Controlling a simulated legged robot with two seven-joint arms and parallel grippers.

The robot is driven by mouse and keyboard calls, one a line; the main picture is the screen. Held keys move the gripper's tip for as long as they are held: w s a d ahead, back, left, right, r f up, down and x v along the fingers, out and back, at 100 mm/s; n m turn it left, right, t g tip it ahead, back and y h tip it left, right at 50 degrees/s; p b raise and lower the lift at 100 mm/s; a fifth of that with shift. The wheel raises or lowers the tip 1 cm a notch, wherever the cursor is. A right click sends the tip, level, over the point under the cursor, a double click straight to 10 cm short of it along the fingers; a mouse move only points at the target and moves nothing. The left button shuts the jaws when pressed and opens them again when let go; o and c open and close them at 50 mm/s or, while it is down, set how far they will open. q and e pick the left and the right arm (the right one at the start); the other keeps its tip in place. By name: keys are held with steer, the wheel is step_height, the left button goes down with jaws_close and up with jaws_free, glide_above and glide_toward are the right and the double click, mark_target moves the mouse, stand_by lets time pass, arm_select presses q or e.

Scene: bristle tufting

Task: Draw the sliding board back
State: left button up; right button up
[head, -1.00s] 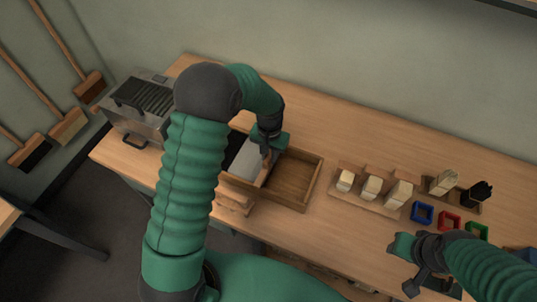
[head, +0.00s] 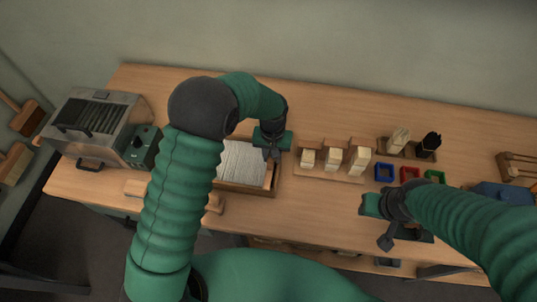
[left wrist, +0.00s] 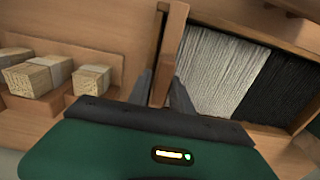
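The bristle box (head: 240,190) is a shallow wooden tray on the bench, partly hidden behind my left arm. Pale bristles (head: 240,163) fill the visible part. The sliding board (left wrist: 165,85) is a narrow upright wooden strip by the box's end wall. My left gripper (head: 269,155) is at the right end of the box, its fingers (left wrist: 162,92) closed against both faces of the board. My right gripper (head: 387,243) hangs over the bench's front edge; its fingers are unclear.
Several pale bristle blocks (head: 333,160) stand on a wooden holder right of the box. Blue (head: 384,172), red and green frames lie further right. A metal machine (head: 100,120) stands at the left. Bare bench lies behind the box.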

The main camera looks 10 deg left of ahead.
arm_select(q)
steer(key=shift+o, duration=1.4)
steer(key=shift+d, duration=0.3)
steer(key=shift+a+r, duration=0.1)
step_height(320, 180, up, 16)
steer(key=shift+r, duration=0.25)
steer(key=s+a+f+t, duration=0.1)
steer(key=s+a+f, duration=0.2)
steer(key=s+a, duration=0.2)
steer(key=s+a+f+t, duration=0.1)
steer(key=s+a+f, duration=0.2)
steer(key=s, duration=0.8)
steer(key=shift+a+f+m+t, duration=0.3)
steer(key=shift+a+f, duration=0.05)
steer(key=shift+a, duration=0.55)
steer(key=shift+s+a, duration=0.1)
